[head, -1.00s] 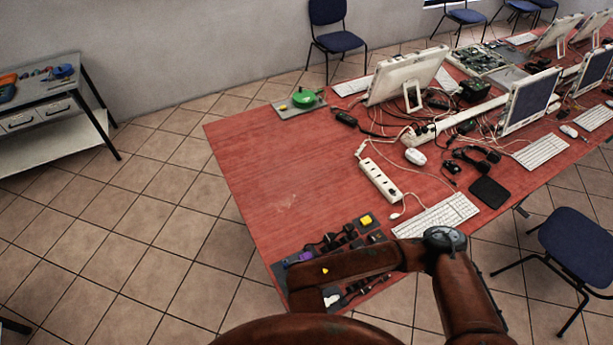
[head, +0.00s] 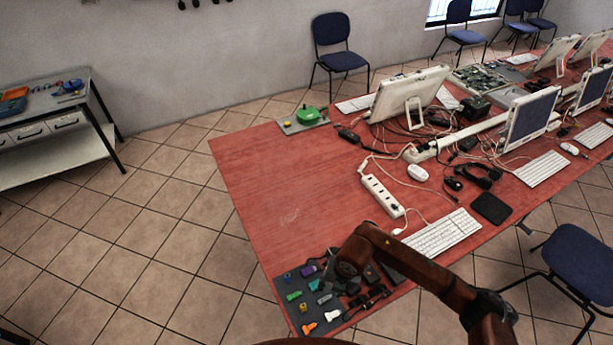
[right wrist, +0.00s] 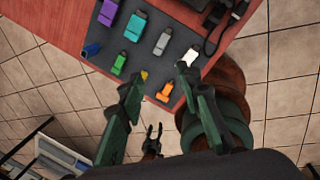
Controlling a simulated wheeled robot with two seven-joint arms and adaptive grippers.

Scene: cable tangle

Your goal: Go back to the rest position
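My right gripper (head: 348,284) hangs over the near corner of the red table, partly hidden below my bent arm. In the right wrist view its two green-black fingers (right wrist: 158,76) stand apart, open, with nothing between them. They are over the edge of a dark grey mat (right wrist: 158,60) holding small coloured plugs. An orange plug (right wrist: 165,91) and a white plug (right wrist: 188,58) lie close to the fingertips; the orange one is on the mat. A small dark two-pronged shape (right wrist: 154,138) lower down looks like my left gripper, prongs apart and empty. The head view does not show it.
The mat (head: 285,290) lies on the red table (head: 290,200). A white power strip (head: 382,195), keyboard (head: 440,233) and tangled cables lie farther right. A green round thing (head: 308,114) sits at the back. The table's left part is bare. A blue chair (head: 575,255) stands at right.

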